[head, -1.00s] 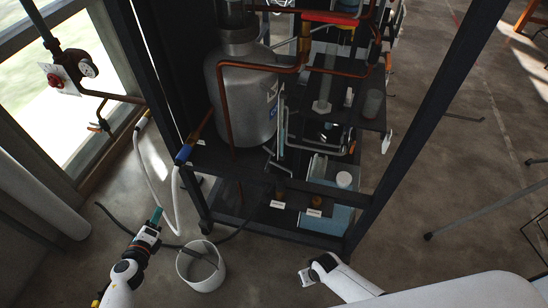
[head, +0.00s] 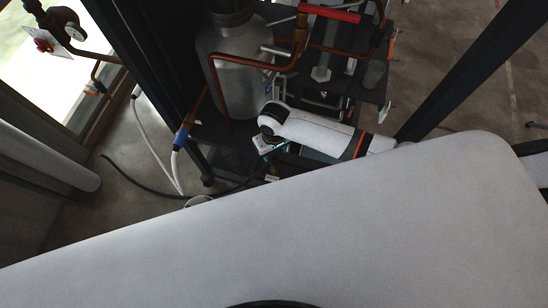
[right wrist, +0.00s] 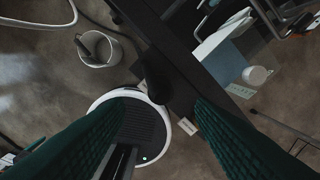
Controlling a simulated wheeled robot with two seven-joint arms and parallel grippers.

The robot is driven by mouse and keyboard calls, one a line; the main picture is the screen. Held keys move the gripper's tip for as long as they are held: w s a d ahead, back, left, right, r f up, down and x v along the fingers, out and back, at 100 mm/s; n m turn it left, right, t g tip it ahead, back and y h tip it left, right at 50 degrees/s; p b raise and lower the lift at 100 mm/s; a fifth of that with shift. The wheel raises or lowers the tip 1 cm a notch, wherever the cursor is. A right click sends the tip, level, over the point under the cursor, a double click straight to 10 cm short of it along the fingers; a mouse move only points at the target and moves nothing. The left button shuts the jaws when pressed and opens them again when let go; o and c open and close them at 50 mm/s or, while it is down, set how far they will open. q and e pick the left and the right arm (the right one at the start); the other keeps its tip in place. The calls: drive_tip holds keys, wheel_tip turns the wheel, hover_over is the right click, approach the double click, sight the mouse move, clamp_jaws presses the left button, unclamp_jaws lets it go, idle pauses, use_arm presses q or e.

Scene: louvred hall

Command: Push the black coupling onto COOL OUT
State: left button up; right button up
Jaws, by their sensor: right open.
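My right gripper (right wrist: 168,100) is open, with one teal finger on each side of the right wrist view. In the head view my right wrist hangs over the rack's lower front. A dark rounded piece (right wrist: 155,82) shows between the fingertips at the rack's edge; I cannot tell whether it is the black coupling. A black hose (head: 140,185) runs along the floor towards the rack's base. Small white labels (right wrist: 188,127) sit on the base rail, too small to read, so I cannot tell which is COOL OUT. My left gripper is not in view.
A white bucket (right wrist: 98,48) stands on the floor beside the rack. Copper pipes (head: 255,68) and a steel tank (head: 225,75) are above.

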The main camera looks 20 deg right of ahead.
sight(275, 159)
wheel_tip(275, 159, down, 9)
drive_tip(key=b, duration=0.7)
drive_tip(key=shift+f, duration=0.3)
drive_tip(key=shift+c, duration=0.2)
drive_tip(key=shift+w, duration=0.1)
clamp_jaws()
